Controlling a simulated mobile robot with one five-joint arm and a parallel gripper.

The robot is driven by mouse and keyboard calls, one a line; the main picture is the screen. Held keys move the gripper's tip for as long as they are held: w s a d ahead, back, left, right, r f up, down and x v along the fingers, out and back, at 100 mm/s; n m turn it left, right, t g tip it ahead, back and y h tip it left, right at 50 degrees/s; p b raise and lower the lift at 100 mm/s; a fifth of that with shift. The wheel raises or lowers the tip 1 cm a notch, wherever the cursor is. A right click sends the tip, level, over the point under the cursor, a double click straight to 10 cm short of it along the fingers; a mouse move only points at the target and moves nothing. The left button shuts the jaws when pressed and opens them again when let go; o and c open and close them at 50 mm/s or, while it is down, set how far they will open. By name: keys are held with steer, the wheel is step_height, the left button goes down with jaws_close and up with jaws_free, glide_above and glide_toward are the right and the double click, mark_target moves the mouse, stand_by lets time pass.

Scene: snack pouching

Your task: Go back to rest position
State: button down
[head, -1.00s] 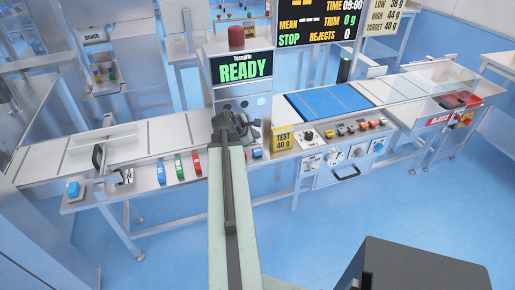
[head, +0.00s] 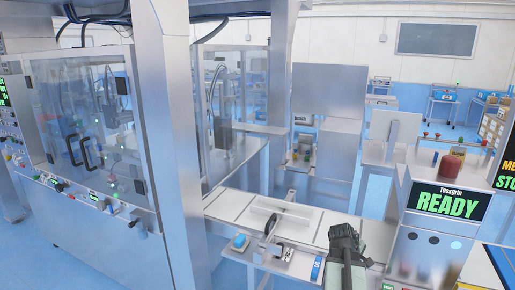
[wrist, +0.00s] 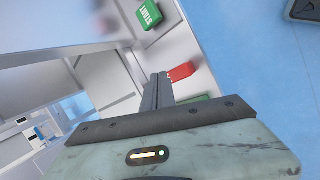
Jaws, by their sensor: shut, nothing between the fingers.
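My gripper (head: 345,242) shows in the head view at the lower right, over the near edge of the white conveyor (head: 235,207) and left of the READY display. The wrist view shows its two dark fingers (wrist: 157,90) pressed together with nothing between them. Beyond the fingers are a red block (wrist: 180,72) and a green START button (wrist: 148,14). Part of a second green piece (wrist: 190,100) shows beside the fingers. My gripper hides part of the front ledge in the head view.
The READY display (head: 447,201) stands close to the right of my gripper. A blue button (head: 239,242) and a blue piece (head: 316,268) sit on the front ledge to its left. A metal post (head: 165,130) and a glazed cabinet (head: 90,120) fill the left. Blue floor shows at lower left.

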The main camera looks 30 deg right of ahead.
steer(key=w+a+m+y, duration=0.1)
steer(key=w+a, duration=0.3)
steer(key=a, duration=0.3)
steer(key=w+a+t+y+p, duration=0.1)
steer(key=w+a, duration=0.2)
steer(key=a, duration=0.4)
steer(key=w+a+m+y, duration=0.1)
steer(key=w+a, duration=0.3)
steer(key=a, duration=0.3)
steer(key=a+m+g+y+p, duration=0.1)
steer(key=a+y, duration=0.2)
steer(key=a, duration=2.5)
steer(key=shift+w+a+f+m, duration=0.3)
steer(key=shift+w+f, duration=0.05)
steer(key=shift+f, duration=0.05)
